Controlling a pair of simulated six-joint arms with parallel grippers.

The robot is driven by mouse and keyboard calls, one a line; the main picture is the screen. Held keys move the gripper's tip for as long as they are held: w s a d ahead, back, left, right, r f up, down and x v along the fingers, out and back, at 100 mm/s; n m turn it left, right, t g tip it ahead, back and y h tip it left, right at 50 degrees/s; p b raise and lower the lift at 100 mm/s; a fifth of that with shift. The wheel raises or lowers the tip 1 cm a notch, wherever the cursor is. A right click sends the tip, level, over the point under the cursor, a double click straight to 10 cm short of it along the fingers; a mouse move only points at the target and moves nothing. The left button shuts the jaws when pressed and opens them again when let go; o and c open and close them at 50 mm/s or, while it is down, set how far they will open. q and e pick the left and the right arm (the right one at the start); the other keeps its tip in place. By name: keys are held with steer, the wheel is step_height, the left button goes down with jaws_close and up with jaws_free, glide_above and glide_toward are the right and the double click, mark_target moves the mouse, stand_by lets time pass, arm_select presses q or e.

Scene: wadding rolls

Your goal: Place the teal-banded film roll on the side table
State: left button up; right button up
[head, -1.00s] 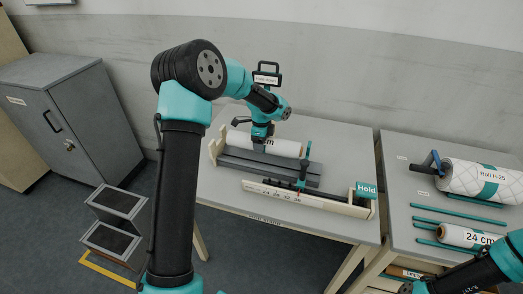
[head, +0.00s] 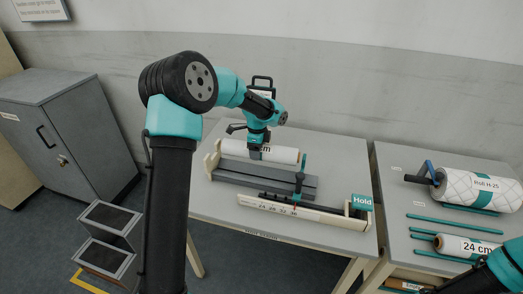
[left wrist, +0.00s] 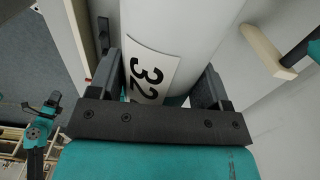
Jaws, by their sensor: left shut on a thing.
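A white roll (head: 285,155) lies in a grey cradle (head: 235,178) on the left table. Its label ends in "cm" in the head view, and "32" shows on it in the left wrist view (left wrist: 190,40). My left gripper (head: 256,153) is shut on this roll from above, with one finger on each side in the left wrist view (left wrist: 163,82). No teal band is clear on its visible part. A quilted white roll with a teal band, labelled Roll H-25 (head: 455,185), lies on the right table (head: 395,190). My right arm shows at lower right; its gripper is out of view.
A pale ruler bar (head: 300,213) and a teal "Hold" sign (head: 362,202) stand at the cradle's front. Teal rods (head: 455,223) and a "24 cm" roll (head: 468,247) lie on the right table. A grey cabinet (head: 60,130) and step stool (head: 105,245) stand at left.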

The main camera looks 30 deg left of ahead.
arm_select(q)
steer(key=s+d+r+n, duration=0.3)
steer(key=d+r+n, duration=0.4)
steer(key=d, duration=0.2)
steer(key=s+d+r+n, duration=0.3)
steer(key=d+r+n, duration=0.5)
steer(key=shift+s+d+r, duration=0.3)
steer(key=shift+s+d, duration=0.05)
steer(key=shift+d, duration=0.05)
